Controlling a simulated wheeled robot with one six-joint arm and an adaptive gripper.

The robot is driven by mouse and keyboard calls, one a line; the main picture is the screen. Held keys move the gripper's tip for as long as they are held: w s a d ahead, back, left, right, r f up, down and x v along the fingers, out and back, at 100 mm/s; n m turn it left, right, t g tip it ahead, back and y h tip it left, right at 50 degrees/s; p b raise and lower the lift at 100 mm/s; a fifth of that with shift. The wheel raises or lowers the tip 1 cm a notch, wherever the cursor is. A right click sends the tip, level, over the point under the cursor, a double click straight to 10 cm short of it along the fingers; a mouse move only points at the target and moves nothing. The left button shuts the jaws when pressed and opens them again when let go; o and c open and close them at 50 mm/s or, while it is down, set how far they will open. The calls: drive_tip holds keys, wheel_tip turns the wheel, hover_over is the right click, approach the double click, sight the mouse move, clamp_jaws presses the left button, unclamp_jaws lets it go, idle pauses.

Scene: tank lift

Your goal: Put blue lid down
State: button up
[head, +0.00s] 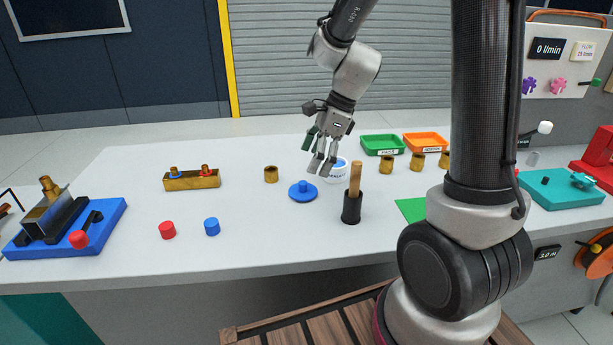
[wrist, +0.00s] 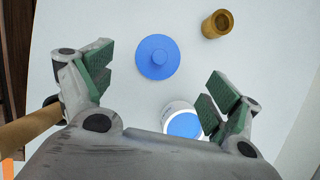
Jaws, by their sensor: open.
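The blue lid (head: 303,191) is a round disc with a small knob. It lies flat on the white table, knob up, and also shows in the wrist view (wrist: 157,57). My gripper (head: 323,163) is open and empty above the table, just to the right of the lid and above it. In the wrist view the lid shows ahead, between the spread green-padded fingers (wrist: 155,90), and nothing touches it. A white tub (head: 337,173) with blue inside its rim stands behind and right of the lid. In the wrist view the tub (wrist: 181,122) is partly hidden by my gripper.
A wooden-handled tool in a black holder (head: 352,205) stands close in front at right. A brass cylinder (head: 271,174) stands behind left of the lid. Green (head: 382,145) and orange (head: 425,143) trays sit at the back.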

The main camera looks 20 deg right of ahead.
drive_tip(key=s+d+r+n+t+h, duration=0.1)
drive_tip(key=s+d+r+n+h, duration=0.1)
drive_tip(key=s+d+r+n, duration=0.4)
drive_tip(key=s+d+r+n+t+h, duration=0.2)
drive_tip(key=s+d+r+n, duration=0.4)
drive_tip(key=s+n, duration=0.8)
drive_tip(key=shift+s+r+t+h, duration=0.25)
drive_tip(key=shift+r+t+h, duration=0.05)
drive_tip(key=shift+r, duration=0.3)
